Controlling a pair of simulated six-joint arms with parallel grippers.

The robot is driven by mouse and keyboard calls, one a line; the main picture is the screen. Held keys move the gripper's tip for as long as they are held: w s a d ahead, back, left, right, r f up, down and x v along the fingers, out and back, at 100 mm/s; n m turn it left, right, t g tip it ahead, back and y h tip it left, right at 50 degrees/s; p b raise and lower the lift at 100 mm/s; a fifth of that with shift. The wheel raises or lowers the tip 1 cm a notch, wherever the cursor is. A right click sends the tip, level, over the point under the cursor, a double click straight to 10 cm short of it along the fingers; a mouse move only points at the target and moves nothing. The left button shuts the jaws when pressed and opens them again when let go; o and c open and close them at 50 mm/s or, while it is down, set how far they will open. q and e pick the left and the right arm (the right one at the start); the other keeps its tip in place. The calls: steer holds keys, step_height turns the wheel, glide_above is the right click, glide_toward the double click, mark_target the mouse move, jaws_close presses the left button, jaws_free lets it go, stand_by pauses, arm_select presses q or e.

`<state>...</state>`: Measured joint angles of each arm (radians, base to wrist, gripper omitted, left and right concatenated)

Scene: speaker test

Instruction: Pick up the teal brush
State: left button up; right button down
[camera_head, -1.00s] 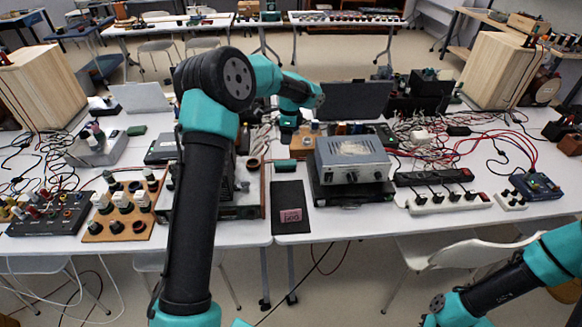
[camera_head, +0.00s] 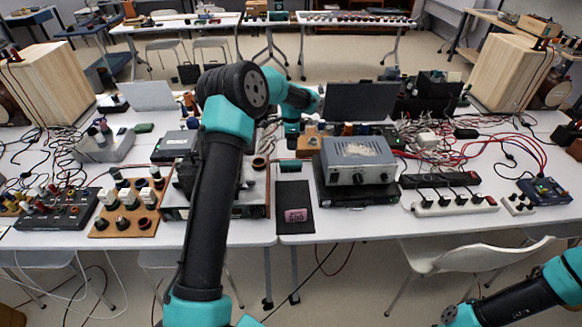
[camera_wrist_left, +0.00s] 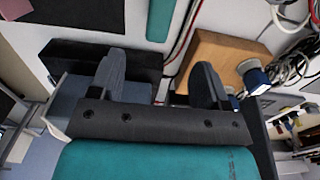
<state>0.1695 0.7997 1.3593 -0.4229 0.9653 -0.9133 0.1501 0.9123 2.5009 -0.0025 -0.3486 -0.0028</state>
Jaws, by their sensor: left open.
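The teal brush (camera_head: 290,165) appears as a small dark teal block on the white table, just beyond the black mat. In the left wrist view, a teal block (camera_wrist_left: 161,18) lies at the top edge, partly cut off; it looks like the same brush. My left gripper (camera_head: 292,134) is over the table beyond the brush, near a wooden board. In the left wrist view its two dark fingers (camera_wrist_left: 158,80) are apart with nothing held between them, and the brush is outside them. My right arm shows at the lower right; its gripper is out of view.
A wooden block (camera_wrist_left: 215,60) with knobs is close to one finger, and a black box (camera_wrist_left: 85,60) is near the other. A grey power supply (camera_head: 354,160) stands right of the brush. A black mat (camera_head: 294,190) with a pink tag lies nearer. Cables spread to the right.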

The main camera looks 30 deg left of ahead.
mark_target(291, 162)
arm_select(q)
step_height(291, 162, down, 8)
steer(key=shift+f, duration=0.1)
stand_by(0.4)
steer(key=shift+a+f, duration=0.1)
steer(key=shift+f, duration=2.45)
steer(key=shift+c, duration=0.3)
steer(key=c, duration=1)
steer(key=shift+o, duration=0.2)
steer(key=shift+r, duration=0.1)
